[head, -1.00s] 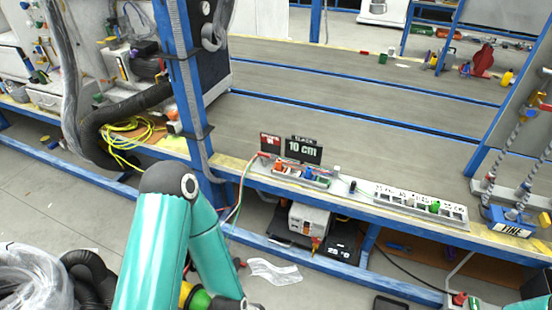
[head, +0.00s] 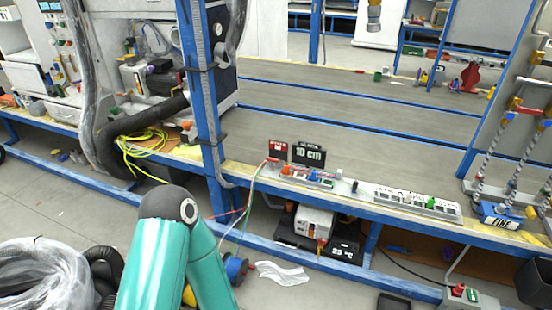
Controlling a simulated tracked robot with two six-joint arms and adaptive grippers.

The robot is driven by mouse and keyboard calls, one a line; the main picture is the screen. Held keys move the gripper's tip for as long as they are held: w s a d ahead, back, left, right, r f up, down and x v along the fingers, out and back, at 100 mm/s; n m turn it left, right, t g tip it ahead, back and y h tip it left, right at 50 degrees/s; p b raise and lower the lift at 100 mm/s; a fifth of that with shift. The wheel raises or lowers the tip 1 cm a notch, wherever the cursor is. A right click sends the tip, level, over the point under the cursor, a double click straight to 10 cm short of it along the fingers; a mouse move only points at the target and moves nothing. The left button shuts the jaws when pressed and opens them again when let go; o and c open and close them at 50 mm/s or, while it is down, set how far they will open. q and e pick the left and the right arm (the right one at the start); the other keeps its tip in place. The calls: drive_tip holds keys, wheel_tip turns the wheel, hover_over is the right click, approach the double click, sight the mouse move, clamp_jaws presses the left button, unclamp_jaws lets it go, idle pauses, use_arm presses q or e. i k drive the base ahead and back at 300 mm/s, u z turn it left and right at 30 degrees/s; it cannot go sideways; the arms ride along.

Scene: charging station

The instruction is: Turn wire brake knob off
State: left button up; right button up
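I cannot make out which part is the wire brake knob. A control strip (head: 308,177) with small orange, red and blue parts sits on the front edge of the bench, below a black display reading 10 cm (head: 308,155). A second strip (head: 405,199) with a green part lies to its right. Red, green and white wires run from the bench down to a blue spool-like part (head: 236,268) beside my teal arm. That arm rises from the bottom left. Neither gripper shows in the head view.
A white box (head: 313,222) sits on the lower shelf. A blue block marked FINE (head: 500,218) is at the right. The bench top is mostly clear.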

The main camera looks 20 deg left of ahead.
sight(274, 160)
drive_tip(key=z, duration=0.1)
drive_tip(key=i, duration=1)
drive_tip(key=u, duration=0.5)
drive_tip(key=i, duration=0.7)
drive_tip(key=u, duration=0.5)
drive_tip(key=k, duration=0.9)
drive_tip(key=u, duration=0.2)
drive_tip(key=i, duration=0.9)
drive_tip(key=z, duration=0.05)
